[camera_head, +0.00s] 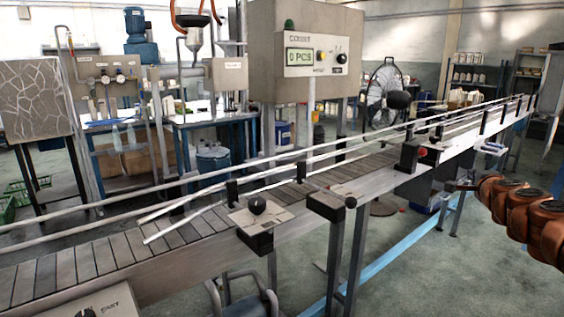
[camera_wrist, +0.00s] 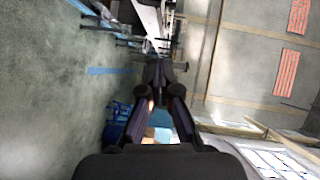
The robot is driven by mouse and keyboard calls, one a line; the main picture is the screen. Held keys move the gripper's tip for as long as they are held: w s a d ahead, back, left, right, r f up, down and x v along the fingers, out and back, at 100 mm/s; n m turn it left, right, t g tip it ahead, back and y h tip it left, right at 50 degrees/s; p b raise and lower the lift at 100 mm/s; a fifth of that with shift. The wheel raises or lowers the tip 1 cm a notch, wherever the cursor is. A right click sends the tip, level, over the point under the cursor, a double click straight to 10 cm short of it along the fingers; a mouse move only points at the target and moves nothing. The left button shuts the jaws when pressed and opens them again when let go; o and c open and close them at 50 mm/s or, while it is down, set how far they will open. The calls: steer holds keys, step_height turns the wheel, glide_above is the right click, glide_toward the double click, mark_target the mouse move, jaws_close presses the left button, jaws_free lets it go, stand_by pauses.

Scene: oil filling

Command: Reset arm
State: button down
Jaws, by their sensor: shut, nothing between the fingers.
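My arm reaches in from the right edge in the head view, with orange-brown links in front of the floor. My gripper shows in the wrist view (camera_wrist: 160,75) as dark fingers that meet at their tips. It is shut with nothing held. In the head view, the arm's end lies at the right, beside the conveyor's far half and apart from it. The wrist view is turned on its side, with the floor at left and the wall and ceiling at right.
A long conveyor (camera_head: 95,258) with white guide rails crosses the head view from lower left to upper right. A counter box (camera_head: 305,50) reading "0 PCS" stands behind it. A fan (camera_head: 385,85) and shelves (camera_head: 475,80) are farther back. Floor (camera_head: 420,275) is clear at lower right.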

steer(key=a+r+n+y, duration=0.2)
steer(key=a+n+y, duration=0.65)
steer(key=a, duration=1.75)
steer(key=s+a+f+n+g+y, duration=0.25)
steer(key=s+a+n, duration=0.2)
steer(key=a, duration=0.35)
steer(key=s+a+f+n+g+y, duration=0.1)
steer(key=s+a+f+n+g, duration=0.25)
steer(key=s+a, duration=0.35)
steer(key=s+a+f+n+g+h, duration=0.1)
steer(key=s+a+f+g, duration=0.15)
steer(key=s+f, duration=0.45)
steer(key=s+a+f+n+g+h, duration=0.15)
steer(key=s+f+g, duration=0.25)
steer(key=s, duration=0.4)
steer(key=s+d+f+n+g+h, duration=0.1)
steer(key=s+d+f+g+h, duration=0.2)
steer(key=s, duration=0.8)
steer(key=s+d+f+g+h, duration=0.1)
steer(key=s+d+f+g, duration=0.25)
steer(key=s, duration=0.85)
step_height(320, 180, up, 18)
steer(key=w+t+p, duration=0.1)
steer(key=p, duration=1.6)
steer(key=shift+w+t+p, duration=0.25)
steer(key=shift+t+p, duration=0.05)
